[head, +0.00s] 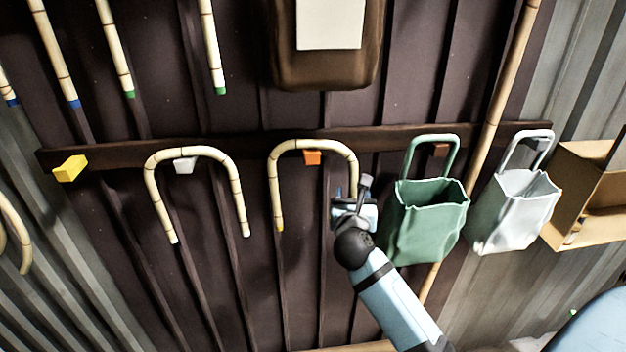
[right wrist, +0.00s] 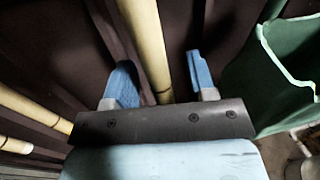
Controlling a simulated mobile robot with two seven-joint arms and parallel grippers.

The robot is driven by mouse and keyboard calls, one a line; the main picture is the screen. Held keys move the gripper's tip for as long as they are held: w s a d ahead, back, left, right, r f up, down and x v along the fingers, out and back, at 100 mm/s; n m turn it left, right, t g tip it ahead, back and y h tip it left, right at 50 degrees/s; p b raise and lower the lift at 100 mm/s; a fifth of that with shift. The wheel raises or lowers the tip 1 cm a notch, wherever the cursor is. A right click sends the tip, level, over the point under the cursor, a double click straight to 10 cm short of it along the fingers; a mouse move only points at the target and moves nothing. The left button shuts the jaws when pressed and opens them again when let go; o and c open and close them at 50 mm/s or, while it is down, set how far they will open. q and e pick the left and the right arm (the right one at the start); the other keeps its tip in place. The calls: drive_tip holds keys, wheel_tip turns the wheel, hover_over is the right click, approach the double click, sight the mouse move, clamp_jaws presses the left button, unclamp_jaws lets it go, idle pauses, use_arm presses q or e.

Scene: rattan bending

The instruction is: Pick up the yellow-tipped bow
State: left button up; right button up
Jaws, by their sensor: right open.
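The yellow-tipped bow (head: 276,185) is a cane bent into an upside-down U. It hangs on the orange peg (head: 312,158) on the wall rail, with a yellow tip on its left leg. My right gripper (head: 352,197) is at the lower end of its right leg, whose tip is hidden. In the right wrist view, my right gripper (right wrist: 161,84) is open, with a cane leg (right wrist: 150,45) between its two blue fingers. I cannot tell if either finger touches it. My left gripper is not in view.
A pale-tipped bow (head: 153,190) hangs on a white peg (head: 185,166) to the left. A green bag (head: 425,220) hangs close right of my gripper, then a white bag (head: 513,210). The yellow peg (head: 70,168) is empty. Straight canes (head: 115,45) hang above.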

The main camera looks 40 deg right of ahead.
drive_tip(key=shift+c, duration=0.9)
clamp_jaws()
